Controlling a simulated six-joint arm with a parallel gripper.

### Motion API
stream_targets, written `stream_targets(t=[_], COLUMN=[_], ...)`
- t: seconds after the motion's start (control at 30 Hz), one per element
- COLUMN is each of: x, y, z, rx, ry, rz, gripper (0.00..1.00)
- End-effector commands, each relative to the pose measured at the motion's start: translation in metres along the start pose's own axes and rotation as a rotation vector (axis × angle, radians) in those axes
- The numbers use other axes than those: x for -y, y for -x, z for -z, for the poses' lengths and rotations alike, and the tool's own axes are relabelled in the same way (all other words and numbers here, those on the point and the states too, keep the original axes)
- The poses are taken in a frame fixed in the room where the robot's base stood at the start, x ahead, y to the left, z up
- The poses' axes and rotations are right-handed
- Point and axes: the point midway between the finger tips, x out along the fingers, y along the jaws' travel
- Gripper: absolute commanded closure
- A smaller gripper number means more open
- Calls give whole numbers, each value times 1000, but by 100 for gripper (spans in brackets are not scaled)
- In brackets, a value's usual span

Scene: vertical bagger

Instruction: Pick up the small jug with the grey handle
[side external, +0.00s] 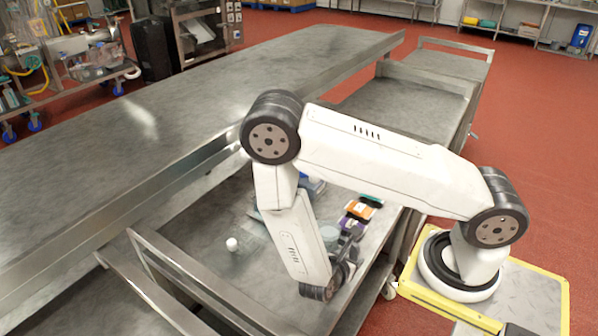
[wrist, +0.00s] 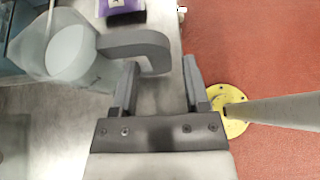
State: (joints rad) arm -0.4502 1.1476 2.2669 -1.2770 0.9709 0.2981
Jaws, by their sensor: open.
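The small jug (wrist: 70,55) is translucent and whitish, at the upper left of the wrist view. Its grey handle (wrist: 134,43) points right and curves down beside the left finger. My gripper (wrist: 160,78) is open, with the handle's outer end just ahead of and partly between the fingers; I cannot tell whether they touch. Nothing is held. In the side external view the jug (side external: 328,234) is partly hidden behind my forearm, on the steel cart top (side external: 210,215), with my gripper (side external: 349,262) close by it.
A purple packet (wrist: 122,6) lies beyond the handle. An orange packet (side external: 361,209) lies farther back. A clear container with a white cap (side external: 232,244) stands left of my arm. The cart edge and red floor (wrist: 260,50) are right of the jug.

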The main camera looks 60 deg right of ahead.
Motion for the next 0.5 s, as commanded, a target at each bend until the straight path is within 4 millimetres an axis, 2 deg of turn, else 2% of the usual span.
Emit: stream_targets(t=[0.23,0.5], x=[1,0], y=[-24,-33], z=[0,0], rx=[2,0], ry=[0,1], rz=[4,1], gripper=[41,41])
